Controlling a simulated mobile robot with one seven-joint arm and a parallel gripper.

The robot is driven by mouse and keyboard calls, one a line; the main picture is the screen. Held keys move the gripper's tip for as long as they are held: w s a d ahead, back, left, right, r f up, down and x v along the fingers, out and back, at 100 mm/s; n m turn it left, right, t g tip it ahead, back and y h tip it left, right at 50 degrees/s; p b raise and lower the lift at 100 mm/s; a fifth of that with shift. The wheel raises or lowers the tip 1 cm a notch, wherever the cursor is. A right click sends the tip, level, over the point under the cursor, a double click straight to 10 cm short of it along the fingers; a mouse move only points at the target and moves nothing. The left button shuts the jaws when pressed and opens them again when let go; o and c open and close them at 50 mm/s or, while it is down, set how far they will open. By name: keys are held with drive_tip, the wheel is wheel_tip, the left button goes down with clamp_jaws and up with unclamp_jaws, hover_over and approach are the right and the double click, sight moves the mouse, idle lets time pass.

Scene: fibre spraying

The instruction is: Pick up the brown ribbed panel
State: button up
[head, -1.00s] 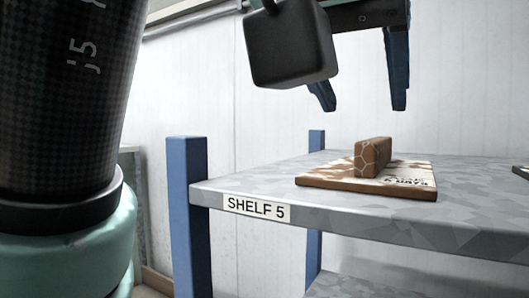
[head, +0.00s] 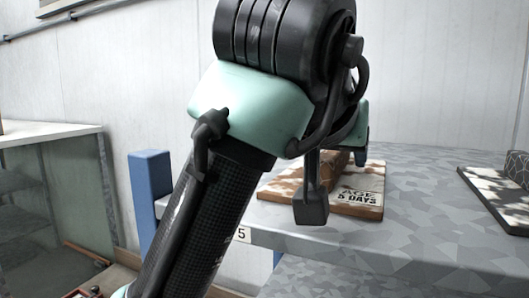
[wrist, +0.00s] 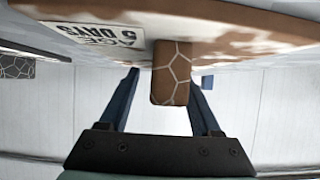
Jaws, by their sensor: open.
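The brown panel (head: 340,208) lies flat on the grey shelf (head: 430,235). It has white patches on top, an "AGE 5 DAYS" label and an upright brown block with pale hexagon lines. In the head view my arm hides most of the gripper.
A darker panel with a patterned block (head: 517,168) lies at the shelf's right. A blue shelf post (head: 150,180) stands left of my arm. A pale bench (head: 45,131) is at far left. Bare shelf lies between the two panels.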

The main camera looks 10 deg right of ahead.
drive_tip(key=shift+w+d+f, duration=0.1)
drive_tip(key=shift+w+f, duration=0.05)
clamp_jaws()
idle(1.3)
